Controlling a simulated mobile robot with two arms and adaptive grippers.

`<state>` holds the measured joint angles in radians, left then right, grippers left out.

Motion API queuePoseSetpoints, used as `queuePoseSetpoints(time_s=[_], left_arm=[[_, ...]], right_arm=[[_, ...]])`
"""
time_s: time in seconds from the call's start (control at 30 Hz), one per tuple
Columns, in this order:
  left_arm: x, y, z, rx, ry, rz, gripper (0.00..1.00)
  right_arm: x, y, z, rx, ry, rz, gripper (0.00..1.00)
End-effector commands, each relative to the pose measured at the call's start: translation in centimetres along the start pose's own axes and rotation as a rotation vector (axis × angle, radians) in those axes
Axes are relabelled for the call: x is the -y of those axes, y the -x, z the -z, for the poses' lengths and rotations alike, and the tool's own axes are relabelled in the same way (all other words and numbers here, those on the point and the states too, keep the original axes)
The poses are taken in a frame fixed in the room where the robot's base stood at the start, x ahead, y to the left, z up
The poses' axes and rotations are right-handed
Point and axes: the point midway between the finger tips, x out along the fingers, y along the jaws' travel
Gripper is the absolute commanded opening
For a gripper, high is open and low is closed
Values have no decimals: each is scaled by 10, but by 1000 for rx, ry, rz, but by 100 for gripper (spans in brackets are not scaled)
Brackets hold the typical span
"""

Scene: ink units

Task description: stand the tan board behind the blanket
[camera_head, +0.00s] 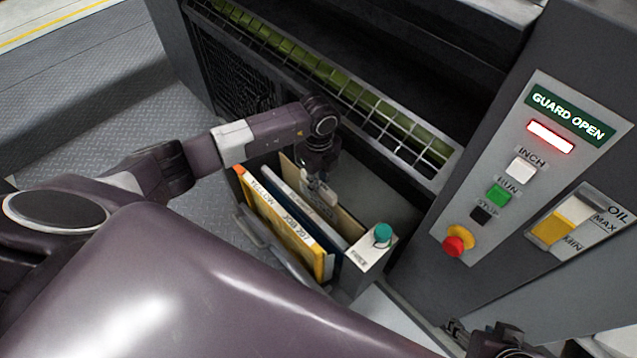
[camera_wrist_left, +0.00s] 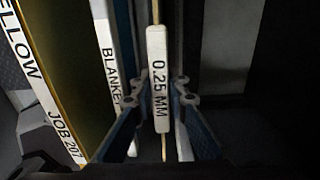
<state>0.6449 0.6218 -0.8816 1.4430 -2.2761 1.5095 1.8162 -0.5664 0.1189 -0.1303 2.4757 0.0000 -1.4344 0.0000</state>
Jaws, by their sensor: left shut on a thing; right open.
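The tan board (camera_head: 350,226) is upright on the far side of the blanket (camera_head: 305,198), nearly parallel to it. In the left wrist view its thin edge carries a white "0.25 MM" label (camera_wrist_left: 158,80). My left gripper (camera_head: 319,186) is shut on the board from above, its fingers (camera_wrist_left: 158,98) on both sides of the labelled edge. The blanket also shows in the left wrist view (camera_wrist_left: 106,55), just left of the board with a narrow gap. The board's lower edge is hidden. My right gripper (camera_head: 500,342) is open, partly cut off at the bottom right.
A yellow "JOB 207" plate (camera_head: 285,228) stands in front of the blanket in the same rack. A grey end block (camera_head: 362,262) with a teal knob (camera_head: 382,233) closes the rack's right end. The press guard grille (camera_head: 340,85) and control panel (camera_head: 530,165) stand close behind and right.

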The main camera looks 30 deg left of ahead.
Motion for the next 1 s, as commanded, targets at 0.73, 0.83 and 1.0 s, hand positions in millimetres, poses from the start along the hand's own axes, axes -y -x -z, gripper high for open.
queuePoseSetpoints(time_s=[0.73,0.83,1.0], left_arm=[[0,-6,0,0,0,-1,0],[0,-7,0,0,0,-1,0],[0,-8,0,1,0,-1,0]], right_arm=[[0,-1,6,-22,0,0,45],[0,-1,8,-31,1,0,45],[0,-1,10,-37,1,0,45]])
